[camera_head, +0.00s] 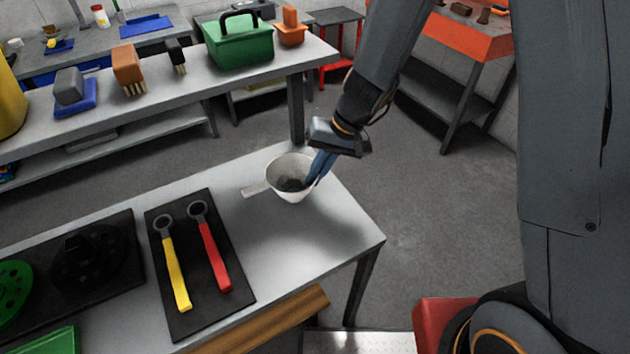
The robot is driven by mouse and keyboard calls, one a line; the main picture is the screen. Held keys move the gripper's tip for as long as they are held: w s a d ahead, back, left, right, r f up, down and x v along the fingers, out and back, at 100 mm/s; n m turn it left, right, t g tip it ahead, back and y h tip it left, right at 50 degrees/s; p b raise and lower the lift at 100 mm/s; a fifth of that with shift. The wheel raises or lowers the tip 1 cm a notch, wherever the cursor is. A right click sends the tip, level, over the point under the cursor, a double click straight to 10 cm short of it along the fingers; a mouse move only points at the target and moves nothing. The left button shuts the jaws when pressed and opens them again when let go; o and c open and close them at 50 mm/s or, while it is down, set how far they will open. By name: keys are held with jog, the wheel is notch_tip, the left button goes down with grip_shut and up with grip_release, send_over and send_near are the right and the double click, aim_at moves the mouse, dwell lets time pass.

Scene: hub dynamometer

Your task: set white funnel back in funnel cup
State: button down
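The white funnel (274,175) is near the far right end of the grey table, wide mouth up, with its tab handle pointing left. Its inside looks dark at the bottom. My gripper (314,174) comes down from the upper right, and its blue fingers are at the funnel's right rim. The fingers look close together and appear shut on that rim. The funnel's lower end is hard to make out, and I cannot tell whether it touches the table. I cannot make out a funnel cup.
A black mat (200,290) with a yellow wrench (174,275) and a red wrench (213,255) lies left of the funnel. A dark tray (115,285) is farther left. A back bench (190,95) holds brushes and a green toolbox (238,45). Bare tabletop lies right of the mat.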

jog(key=shift+f, duration=1.35)
jog(key=shift+f, duration=0.2)
jog(key=c, duration=2)
grip_release()
jog(key=shift+r, duration=0.15)
